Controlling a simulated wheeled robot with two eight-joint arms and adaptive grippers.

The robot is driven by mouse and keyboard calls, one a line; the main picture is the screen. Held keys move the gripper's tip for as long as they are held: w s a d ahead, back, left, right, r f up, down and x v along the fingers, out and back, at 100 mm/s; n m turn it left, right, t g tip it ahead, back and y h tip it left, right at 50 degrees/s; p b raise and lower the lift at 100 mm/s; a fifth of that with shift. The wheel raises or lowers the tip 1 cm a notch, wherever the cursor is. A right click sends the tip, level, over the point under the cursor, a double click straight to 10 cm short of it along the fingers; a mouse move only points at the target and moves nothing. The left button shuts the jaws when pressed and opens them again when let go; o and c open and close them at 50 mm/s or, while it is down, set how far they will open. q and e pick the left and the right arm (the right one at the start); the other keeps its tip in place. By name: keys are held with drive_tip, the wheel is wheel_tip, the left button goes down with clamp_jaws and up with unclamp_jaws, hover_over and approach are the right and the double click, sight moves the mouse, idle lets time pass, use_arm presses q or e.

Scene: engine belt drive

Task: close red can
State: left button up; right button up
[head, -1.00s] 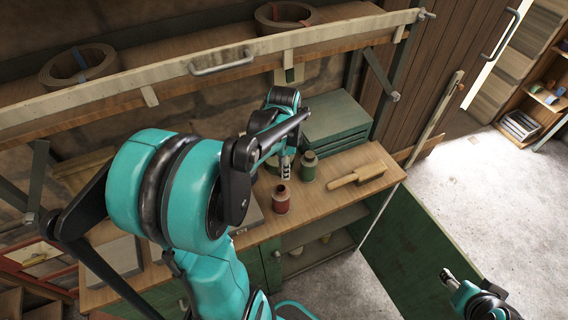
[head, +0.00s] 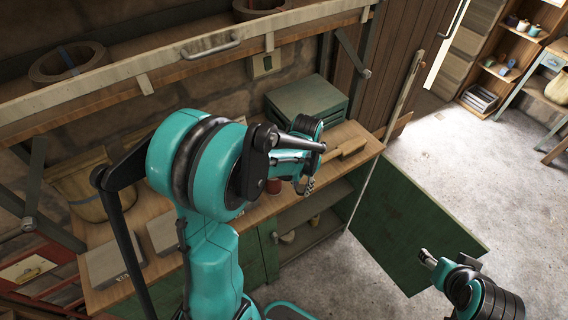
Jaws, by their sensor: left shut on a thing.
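The red can (head: 274,186) stands on the wooden workbench (head: 160,268). Only a small part of it shows, because my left arm covers most of it. My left gripper (head: 308,186) is just to the right of the can in the picture, over the bench's front part. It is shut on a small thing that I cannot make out. Whether the gripper touches the can is hidden. My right gripper (head: 428,258) is at the lower right, away from the bench, in front of the open green cabinet door; its jaws are too small to read.
A green case (head: 308,103) stands at the back of the bench, with a wooden-handled brush (head: 350,147) in front of it. The open green cabinet door (head: 400,225) sticks out over the floor. Grey flat boxes (head: 113,262) lie on the left. The floor at right is clear.

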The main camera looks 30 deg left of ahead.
use_arm(q)
drive_tip(key=d+f+n+b, duration=0.1)
drive_tip(key=d+f+b, duration=0.3)
drive_tip(key=f+b, duration=0.4)
wheel_tip(320, 180, down, 3)
drive_tip(key=shift+w+r+n, duration=0.1)
drive_tip(key=shift+w+n, duration=0.25)
drive_tip(key=shift+n, duration=0.05)
use_arm(e)
wheel_tip(320, 180, down, 9)
drive_tip(key=shift+r, duration=0.15)
drive_tip(key=shift+c, duration=0.4)
